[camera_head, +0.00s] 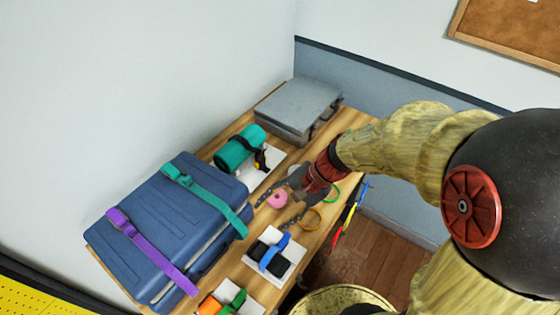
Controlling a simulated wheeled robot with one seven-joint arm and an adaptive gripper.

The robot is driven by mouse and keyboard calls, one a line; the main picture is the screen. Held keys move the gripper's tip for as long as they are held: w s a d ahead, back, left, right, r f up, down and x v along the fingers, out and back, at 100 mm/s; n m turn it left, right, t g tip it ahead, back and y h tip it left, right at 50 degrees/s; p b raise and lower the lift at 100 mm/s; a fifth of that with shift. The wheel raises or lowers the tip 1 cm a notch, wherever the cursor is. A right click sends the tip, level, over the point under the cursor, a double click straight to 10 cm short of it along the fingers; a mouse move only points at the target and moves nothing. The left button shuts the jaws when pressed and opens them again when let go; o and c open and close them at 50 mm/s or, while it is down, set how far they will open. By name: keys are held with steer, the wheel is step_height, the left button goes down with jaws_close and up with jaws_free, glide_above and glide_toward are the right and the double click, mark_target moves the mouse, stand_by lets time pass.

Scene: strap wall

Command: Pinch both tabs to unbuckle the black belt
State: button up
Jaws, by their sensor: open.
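A black strap (259,158) with a small buckle lies at the front end of a teal roll (234,152) on a white board, in the upper middle of the table. Its tabs are too small to make out. My gripper (292,196) is open over the table, to the right of and nearer than the black strap, apart from it. My wrist and the angle hide part of the fingers, and I see nothing held between them.
A blue case (165,222) with teal and purple straps fills the left of the table. A grey box (298,104) stands at the back. A pink roll (277,199), a blue strap (272,252) on a white board and coloured rings lie near my gripper. Walls border the back.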

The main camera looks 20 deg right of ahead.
mark_target(262, 161)
steer(key=w+f+m+t, duration=0.1)
steer(key=w+m, duration=0.2)
steer(key=w+d+f+m+t+y, duration=0.1)
steer(key=w+m, duration=0.2)
steer(key=w+f+m+t+y+p, duration=0.1)
steer(key=w+m, duration=0.2)
steer(key=shift+w+d+f+t, duration=0.25)
steer(key=shift+d+t, duration=0.05)
steer(key=shift+t, duration=0.1)
steer(key=w+d+m+t, duration=0.1)
steer(key=w+d+m, duration=0.1)
steer(key=w+m, duration=0.1)
steer(key=w+d+f+m+t+h, duration=0.1)
steer(key=w+d+m+t, duration=0.1)
steer(key=w+m, duration=0.1)
steer(key=w+d+f+m+t, duration=0.1)
steer(key=w+d+m+t, duration=0.1)
steer(key=w+d+m, duration=0.1)
steer(key=shift+w+h, duration=0.1)
steer(key=shift+h, duration=0.3)
steer(key=shift+b+x, duration=2.25)
steer(key=shift+x, duration=2.9)
steer(key=shift+r, duration=0.1)
steer(key=shift+c, duration=0.4)
steer(key=c, duration=1.1)
steer(key=shift+o, duration=0.2)
